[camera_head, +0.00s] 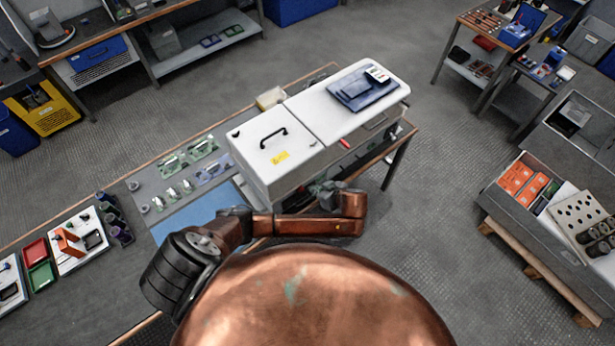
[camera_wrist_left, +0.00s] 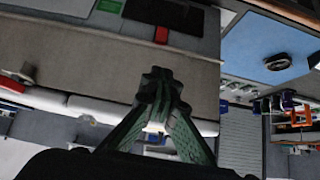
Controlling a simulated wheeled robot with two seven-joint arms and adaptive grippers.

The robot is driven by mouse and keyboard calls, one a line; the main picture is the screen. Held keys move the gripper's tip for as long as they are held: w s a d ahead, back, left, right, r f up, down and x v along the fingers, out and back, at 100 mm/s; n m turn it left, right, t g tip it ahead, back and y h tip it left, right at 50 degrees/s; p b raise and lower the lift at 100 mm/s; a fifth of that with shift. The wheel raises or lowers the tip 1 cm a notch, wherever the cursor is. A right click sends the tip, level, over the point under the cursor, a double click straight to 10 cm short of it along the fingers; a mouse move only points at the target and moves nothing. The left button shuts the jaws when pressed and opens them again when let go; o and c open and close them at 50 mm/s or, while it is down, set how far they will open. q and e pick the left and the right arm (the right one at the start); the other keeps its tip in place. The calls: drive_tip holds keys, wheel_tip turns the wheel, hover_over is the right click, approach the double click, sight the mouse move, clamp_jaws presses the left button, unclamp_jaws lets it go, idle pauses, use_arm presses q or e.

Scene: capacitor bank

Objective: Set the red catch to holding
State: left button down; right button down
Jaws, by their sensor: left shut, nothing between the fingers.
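The red catch (camera_head: 345,143) shows as a small red piece on the front side of the white cabinet (camera_head: 255,178), toward its right half. In the left wrist view a small red block (camera_wrist_left: 161,34), apparently the same catch, sits beside a dark panel. My left gripper (camera_head: 318,188) is in front of the cabinet, below and left of the catch in the head view. In the left wrist view its fingers (camera_wrist_left: 160,76) are shut and empty, apart from the red block. The catch's exact position setting is too small to tell. My right gripper is not in view.
The cabinet stands on a long workbench (camera_head: 75,290) and has a black handle (camera_head: 273,137) and yellow label (camera_head: 281,158) on top. A dark blue tablet-like item (camera_head: 360,90) lies on its right lid. A blue mat (camera_head: 200,218) lies left of it.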

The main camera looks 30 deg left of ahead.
use_arm(q)
drive_tip(key=shift+d+r, duration=0.1)
drive_tip(key=shift+r, duration=0.6)
drive_tip(key=shift+w, duration=0.1)
drive_tip(key=b, duration=0.5)
approach(300, 187)
drive_tip(key=a, duration=0.2)
drive_tip(key=w+a+p, duration=0.1)
drive_tip(key=a, duration=0.1)
drive_tip(key=shift+w+f, duration=0.1)
drive_tip(key=shift+w, duration=0.1)
wheel_tip(300, 187, down, 3)
drive_tip(key=shift+d+r+p, duration=0.1)
drive_tip(key=shift+r+p, duration=0.1)
drive_tip(key=shift+p, duration=0.15)
drive_tip(key=shift+f, duration=0.75)
